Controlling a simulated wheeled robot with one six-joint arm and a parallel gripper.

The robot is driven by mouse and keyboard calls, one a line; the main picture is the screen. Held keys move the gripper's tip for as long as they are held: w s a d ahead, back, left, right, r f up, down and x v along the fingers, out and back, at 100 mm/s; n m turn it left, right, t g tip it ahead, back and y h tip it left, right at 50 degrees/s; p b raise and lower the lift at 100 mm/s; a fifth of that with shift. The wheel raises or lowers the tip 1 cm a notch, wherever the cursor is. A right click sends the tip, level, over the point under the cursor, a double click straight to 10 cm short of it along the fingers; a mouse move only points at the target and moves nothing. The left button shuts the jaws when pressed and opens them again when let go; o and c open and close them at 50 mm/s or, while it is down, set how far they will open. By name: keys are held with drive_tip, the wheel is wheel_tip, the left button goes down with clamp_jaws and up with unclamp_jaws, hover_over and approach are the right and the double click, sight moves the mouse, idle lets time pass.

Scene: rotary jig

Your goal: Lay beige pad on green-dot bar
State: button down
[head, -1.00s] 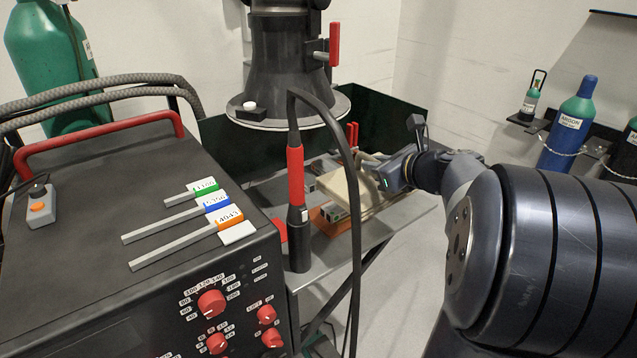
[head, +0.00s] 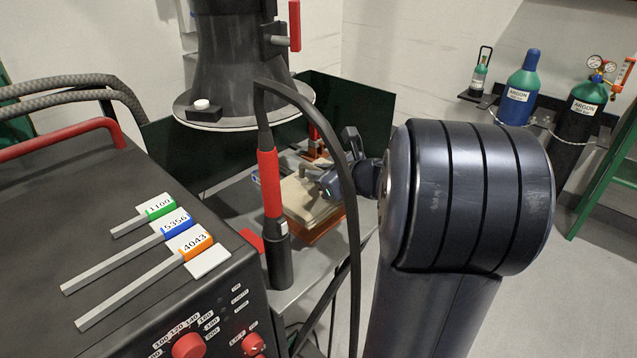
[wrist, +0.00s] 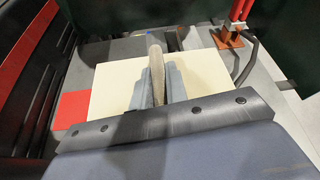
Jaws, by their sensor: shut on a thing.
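The beige pad (wrist: 110,92) is a flat cream plate under my gripper in the wrist view. A tan, rod-like grip (wrist: 155,68) stands between the fingers and seems to belong to the pad. My gripper (wrist: 156,82) is shut on this grip. In the head view the pad (head: 302,197) shows small at the work table, with my gripper (head: 326,184) at its right side. The pad covers what lies under it. I cannot make out the green-dot bar, and cannot tell whether the pad touches anything below.
An orange base (head: 328,228) shows beneath the pad on the grey table (head: 228,207). A black torch with a red sleeve (head: 270,185) and its cable stand in front. A dark hood (head: 245,95) hangs above. The welder box (head: 130,225) is at left, dark green screens (head: 350,105) behind.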

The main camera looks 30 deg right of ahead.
drive_tip(key=shift+f, duration=0.85)
drive_tip(key=shift+f+b, duration=0.6)
drive_tip(key=shift+b, duration=0.05)
drive_tip(key=c, duration=1.4)
unclamp_jaws()
drive_tip(key=shift+r, duration=0.1)
drive_tip(key=shift+r, duration=0.15)
drive_tip(key=shift+r+p, duration=0.25)
drive_tip(key=shift+p, duration=0.25)
drive_tip(key=p+v, duration=0.1)
drive_tip(key=v, duration=1.1)
drive_tip(key=shift+r, duration=0.15)
